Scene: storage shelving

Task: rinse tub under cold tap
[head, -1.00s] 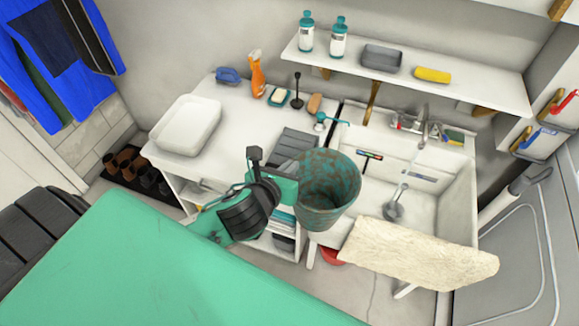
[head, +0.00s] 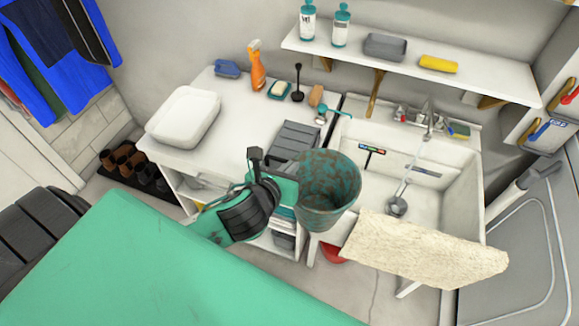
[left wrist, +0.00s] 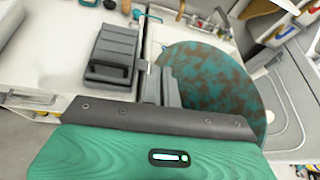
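The tub (head: 328,190) is a teal bucket with brown stains, its open mouth facing up. It hangs in the air in front of the gap between counter and sink. My left gripper (head: 283,180) is at its left side and appears shut on its wall; the exact contact is hidden. In the left wrist view the tub (left wrist: 215,85) is just right of the dark fingers. The tap (head: 428,122) is at the back of the white sink (head: 463,195). A thin pale stream seems to run from it into the basin. My right gripper is out of view.
A cream slab or cloth (head: 425,250) lies across the sink's front edge. A round grey piece (head: 396,206) and a squeegee (head: 371,150) are in the sink. The counter left holds a white tray (head: 183,118) and an orange spray bottle (head: 256,66). A shelf (head: 410,70) overhangs the back.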

